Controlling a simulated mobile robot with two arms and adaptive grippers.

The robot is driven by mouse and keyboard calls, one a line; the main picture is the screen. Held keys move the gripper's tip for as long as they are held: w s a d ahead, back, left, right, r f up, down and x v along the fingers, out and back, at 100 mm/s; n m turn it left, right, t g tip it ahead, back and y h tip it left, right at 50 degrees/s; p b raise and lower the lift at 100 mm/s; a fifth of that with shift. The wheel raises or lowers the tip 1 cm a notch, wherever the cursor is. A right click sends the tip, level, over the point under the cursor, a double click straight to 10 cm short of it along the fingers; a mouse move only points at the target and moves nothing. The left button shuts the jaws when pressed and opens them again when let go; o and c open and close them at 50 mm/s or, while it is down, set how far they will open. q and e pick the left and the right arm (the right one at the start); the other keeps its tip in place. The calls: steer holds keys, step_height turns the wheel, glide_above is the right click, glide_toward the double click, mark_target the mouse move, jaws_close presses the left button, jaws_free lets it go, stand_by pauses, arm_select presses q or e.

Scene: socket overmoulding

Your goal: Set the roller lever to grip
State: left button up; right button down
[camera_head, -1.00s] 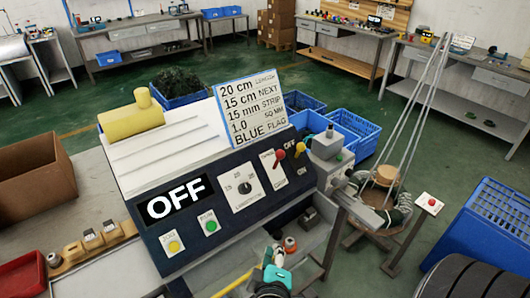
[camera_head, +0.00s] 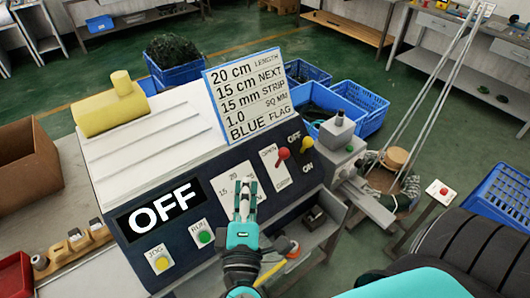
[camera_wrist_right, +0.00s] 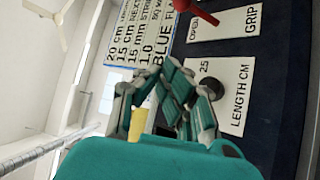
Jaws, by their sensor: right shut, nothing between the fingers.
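The roller lever is a red-knobbed lever (camera_head: 283,154) on a white plate marked OPEN and GRIP (camera_head: 275,170), on the dark machine panel. Its knob lies near the OPEN end, with GRIP at the lower end. In the right wrist view the red lever (camera_wrist_right: 197,12) shows at the top edge beside the OPEN label. My right gripper (camera_head: 246,188) is shut and empty, in front of the length dial plate, left of and below the lever and apart from it. It also shows in the right wrist view (camera_wrist_right: 172,72). My left gripper is not in view.
A yellow OFF/ON lever (camera_head: 307,143) stands just right of the red one. The display (camera_head: 160,210) reads OFF, above yellow JOG (camera_head: 162,263) and green RUN (camera_head: 204,237) buttons. A grey roller unit (camera_head: 340,150) sits at the machine's right end.

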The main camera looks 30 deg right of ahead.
mark_target(281, 159)
steer(key=p+x, duration=0.3)
steer(key=x, duration=0.3)
steer(key=shift+w+d+r, duration=0.15)
steer(key=shift+r, duration=0.05)
steer(key=p+x, duration=0.2)
steer(key=x, duration=0.1)
steer(key=shift+w+d, duration=0.2)
steer(key=shift+w, duration=0.15)
steer(key=s+d+p, duration=0.2)
steer(key=shift+s+d+f, duration=0.3)
steer(key=shift+f, duration=0.05)
steer(key=shift+s+d, duration=0.1)
steer(key=shift+s, duration=0.15)
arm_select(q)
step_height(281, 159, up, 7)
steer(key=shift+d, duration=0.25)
arm_select(e)
steer(key=shift+w+f, duration=0.1)
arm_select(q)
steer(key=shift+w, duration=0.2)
arm_select(e)
steer(key=shift+w, duration=0.1)
